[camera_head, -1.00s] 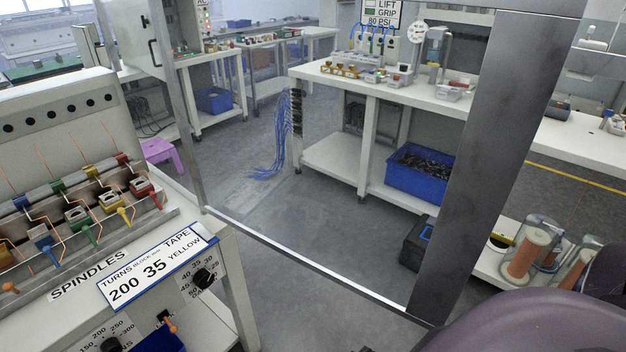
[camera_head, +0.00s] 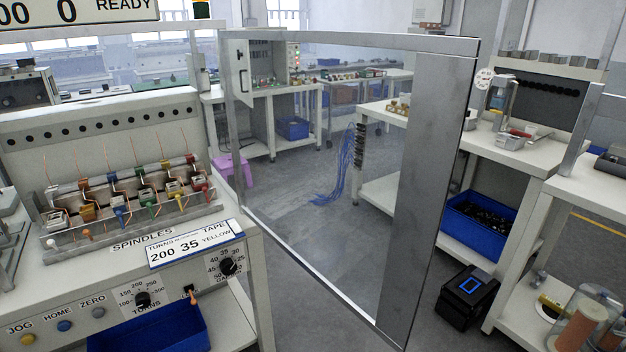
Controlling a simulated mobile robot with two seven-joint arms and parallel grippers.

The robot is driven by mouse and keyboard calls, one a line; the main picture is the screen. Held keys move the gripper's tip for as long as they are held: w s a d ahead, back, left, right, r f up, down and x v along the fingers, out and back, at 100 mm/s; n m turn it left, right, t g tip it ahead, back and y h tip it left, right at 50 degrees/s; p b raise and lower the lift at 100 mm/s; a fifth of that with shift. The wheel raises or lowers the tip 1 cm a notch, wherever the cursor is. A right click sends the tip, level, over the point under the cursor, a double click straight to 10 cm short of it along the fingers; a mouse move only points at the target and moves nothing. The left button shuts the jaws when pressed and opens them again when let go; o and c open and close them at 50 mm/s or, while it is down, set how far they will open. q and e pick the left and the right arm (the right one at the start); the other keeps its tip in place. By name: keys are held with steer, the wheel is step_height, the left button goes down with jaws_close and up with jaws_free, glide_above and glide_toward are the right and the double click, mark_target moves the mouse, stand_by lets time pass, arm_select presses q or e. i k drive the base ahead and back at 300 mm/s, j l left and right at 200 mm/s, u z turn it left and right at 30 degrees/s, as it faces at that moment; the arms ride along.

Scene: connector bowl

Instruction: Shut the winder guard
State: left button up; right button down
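The winder guard (camera_head: 428,190) is a clear panel in a grey metal frame with a broad strip along its right side. It stands swung out to the right of the winder, and the floor and benches show through it. The winder (camera_head: 95,275) is at the left. Its spindles (camera_head: 130,205) hold several coloured bobbins with copper wires and are uncovered. A label reading 200, 35, yellow (camera_head: 195,243) sits on its front. Neither of my grippers is in the view.
A blue bin (camera_head: 150,332) sits under the winder's front panel. A black box (camera_head: 468,297) stands on the floor right of the guard. Benches line the right and back. A purple stool (camera_head: 232,168) is behind the guard. Open floor lies around it.

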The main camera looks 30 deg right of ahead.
mark_target(445, 67)
steer(key=k+l+u, duration=0.1)
steer(key=k+l, duration=0.15)
steer(key=k+l+u, duration=0.1)
steer(key=k+l, duration=0.15)
steer(key=l, duration=0.2)
steer(key=k+l+u, duration=0.1)
steer(key=l, duration=0.3)
steer(key=k+l+u, duration=0.15)
steer(key=l, duration=0.25)
steer(key=i+l+u, duration=0.1)
steer(key=l, duration=0.6)
steer(key=l+u, duration=0.1)
steer(key=l, duration=0.6)
